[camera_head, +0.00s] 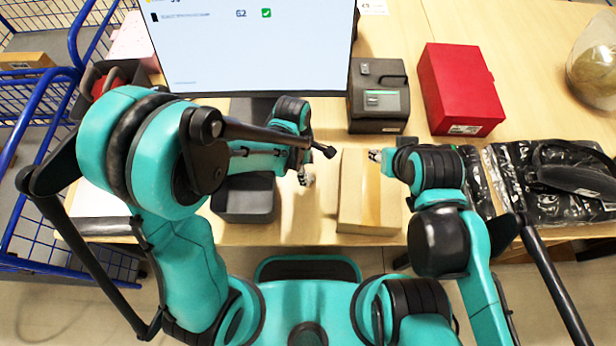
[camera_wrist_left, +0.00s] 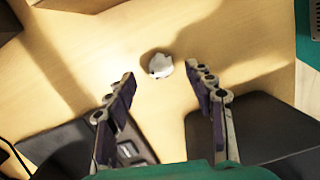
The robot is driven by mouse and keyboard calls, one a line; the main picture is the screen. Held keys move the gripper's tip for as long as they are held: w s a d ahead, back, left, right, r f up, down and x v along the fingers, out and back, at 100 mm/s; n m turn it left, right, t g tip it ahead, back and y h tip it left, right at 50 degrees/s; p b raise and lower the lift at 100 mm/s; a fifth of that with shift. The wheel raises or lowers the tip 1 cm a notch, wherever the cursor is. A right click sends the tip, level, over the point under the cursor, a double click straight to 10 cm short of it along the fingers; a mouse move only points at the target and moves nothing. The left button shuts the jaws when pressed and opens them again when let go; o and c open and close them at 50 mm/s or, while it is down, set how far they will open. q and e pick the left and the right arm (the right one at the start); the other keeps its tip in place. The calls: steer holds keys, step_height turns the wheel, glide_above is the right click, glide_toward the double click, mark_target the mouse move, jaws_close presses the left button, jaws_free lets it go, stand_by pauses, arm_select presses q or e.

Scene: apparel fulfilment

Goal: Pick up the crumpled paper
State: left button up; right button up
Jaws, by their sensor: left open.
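The crumpled paper (camera_wrist_left: 159,66) is a small white ball on the wooden table in the left wrist view. My left gripper (camera_wrist_left: 161,77) is open and empty, with its two fingers apart on either side of the paper in the picture. Whether the fingertips are level with the paper cannot be told. In the head view my left gripper (camera_head: 305,178) points down over the table between a dark tray and a cardboard box; I cannot make out the paper clearly there. My right gripper (camera_head: 375,156) is by the box's upper right side, its fingers too small to judge.
The cardboard box (camera_head: 350,215) stands right of my left gripper, the dark tray (camera_head: 232,207) left of it. A monitor (camera_head: 250,45), a label printer (camera_head: 378,95) and a red box (camera_head: 458,88) stand behind. Black plastic bags (camera_head: 530,200) lie at right.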

arm_select(q)
step_height(320, 180, down, 3)
steer(key=shift+d+f+b, duration=0.1)
steer(key=shift+b, duration=0.4)
steer(key=shift+c, duration=0.4)
steer(key=c, duration=0.7)
